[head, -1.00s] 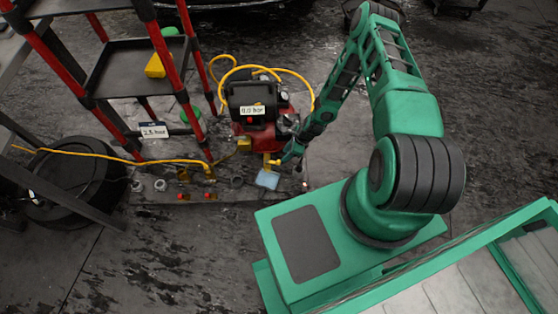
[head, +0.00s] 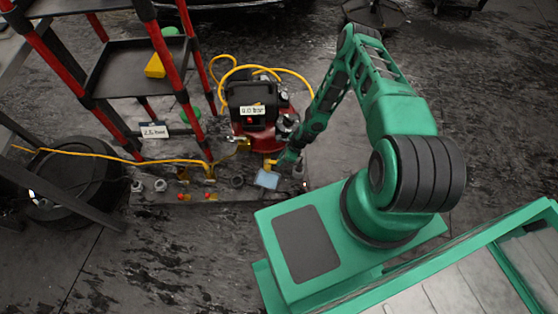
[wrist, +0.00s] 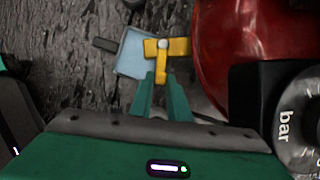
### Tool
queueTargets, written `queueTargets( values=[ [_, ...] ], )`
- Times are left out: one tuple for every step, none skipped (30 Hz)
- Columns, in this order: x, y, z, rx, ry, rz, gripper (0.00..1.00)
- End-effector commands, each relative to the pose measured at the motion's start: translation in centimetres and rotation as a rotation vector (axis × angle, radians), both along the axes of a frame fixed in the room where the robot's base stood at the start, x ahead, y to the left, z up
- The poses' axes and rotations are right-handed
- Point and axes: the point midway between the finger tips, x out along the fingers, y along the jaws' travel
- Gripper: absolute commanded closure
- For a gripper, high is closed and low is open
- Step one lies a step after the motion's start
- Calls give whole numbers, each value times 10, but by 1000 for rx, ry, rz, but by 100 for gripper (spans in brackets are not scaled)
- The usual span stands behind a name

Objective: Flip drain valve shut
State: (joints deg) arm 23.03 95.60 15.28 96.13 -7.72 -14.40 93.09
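The drain valve is a yellow piece at the foot of the red compressor tank (wrist: 220,50). In the wrist view its crossbar (wrist: 178,46) lies level, and its lever (wrist: 161,74) points toward me. My gripper (wrist: 161,84) has its two green fingers close on either side of the lever, with no clear gap, so it looks shut on it. In the head view my gripper (head: 287,160) is beside the yellow valve (head: 270,163). A pale blue pad or tray (head: 267,180) lies under the valve; it also shows in the wrist view (wrist: 132,53).
The compressor's panel (head: 253,111) appears to read 0.0 bar. A yellow hose (head: 110,156) runs left over a dark mat with several fittings. A red-legged shelf (head: 130,70) and a tire (head: 75,185) stand left. A round gauge (wrist: 298,120) is close right in the wrist view.

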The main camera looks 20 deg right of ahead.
Motion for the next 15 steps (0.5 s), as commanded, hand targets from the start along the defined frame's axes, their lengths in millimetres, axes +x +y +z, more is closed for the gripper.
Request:
queueTargets(
  values=[
    [1, 0, 0, -1, -2, -1, 100],
    [1, 0, 0, 0, -2, -1, 100],
    [1, -1, 0, 0, -2, 1, 100],
    [2, -1, 0, -1, -1, 9, 100],
    [3, -1, 0, -1, -2, 19, 100],
    [5, -3, 0, -2, -4, 42, 100],
    [7, -3, 0, -2, -3, 63, 100],
    [8, -4, 0, -2, -4, 88, 100],
    [11, -5, 0, -2, -5, 118, 100],
    [12, -5, 0, -2, -3, 140, 100],
    [13, -6, 0, -2, -5, 160, 100],
    [15, -7, 0, -2, -4, 182, 100],
    [16, -7, 0, -3, -6, 196, 100],
    [17, -7, 0, -2, -5, 207, 100],
    [17, -7, 0, -2, -4, 216, 100]
  ],
)
